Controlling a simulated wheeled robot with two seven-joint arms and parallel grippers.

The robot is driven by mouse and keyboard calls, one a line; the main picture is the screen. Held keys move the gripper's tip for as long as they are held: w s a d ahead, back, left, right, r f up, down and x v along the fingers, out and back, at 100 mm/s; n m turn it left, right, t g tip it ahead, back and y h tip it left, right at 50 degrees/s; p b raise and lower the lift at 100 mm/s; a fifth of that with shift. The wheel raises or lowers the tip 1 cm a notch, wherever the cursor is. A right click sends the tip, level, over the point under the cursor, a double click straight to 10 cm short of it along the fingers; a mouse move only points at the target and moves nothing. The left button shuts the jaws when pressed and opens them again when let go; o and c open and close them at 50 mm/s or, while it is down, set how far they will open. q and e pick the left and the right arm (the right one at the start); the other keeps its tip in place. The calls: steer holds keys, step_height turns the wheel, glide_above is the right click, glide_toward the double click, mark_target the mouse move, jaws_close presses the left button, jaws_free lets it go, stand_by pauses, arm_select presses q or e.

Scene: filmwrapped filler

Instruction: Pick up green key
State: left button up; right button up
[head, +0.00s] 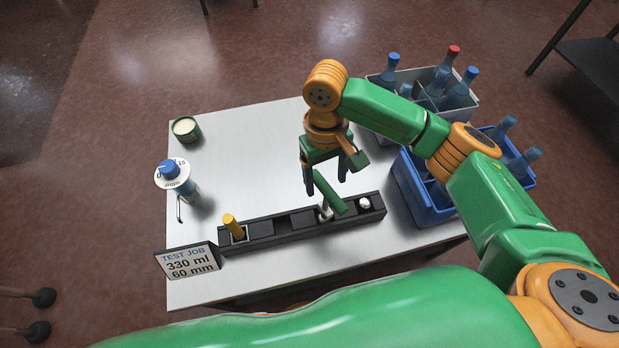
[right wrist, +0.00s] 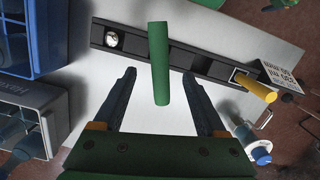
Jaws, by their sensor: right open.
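The green key (head: 329,192) has a green cylindrical handle and stands tilted in a slot of the black rack (head: 271,243). In the right wrist view the green key (right wrist: 159,62) shows between the fingers' lines but ahead of the fingertips. My right gripper (head: 325,188) is open and empty, just behind and above the key. It also shows in the right wrist view (right wrist: 160,75), with the fingers apart and not touching the key. The key's lower end is partly hidden. My left gripper is not in view.
A yellow-handled key (head: 233,226) stands at the rack's left, near a sign (head: 188,262). A blue-capped device (head: 176,178) and a green tin (head: 186,130) stand at left. A blue crate (head: 420,200) and grey crate (head: 474,108) with bottles stand at right. The table's middle is clear.

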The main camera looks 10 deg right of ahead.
mark_target(327, 198)
steer(key=f, duration=0.3)
steer(key=s+f, duration=0.1)
steer(key=f, duration=0.2)
steer(key=shift+s+d+f, duration=0.1)
steer(key=shift+d, duration=0.05)
steer(key=shift+f, duration=0.4)
jaws_close()
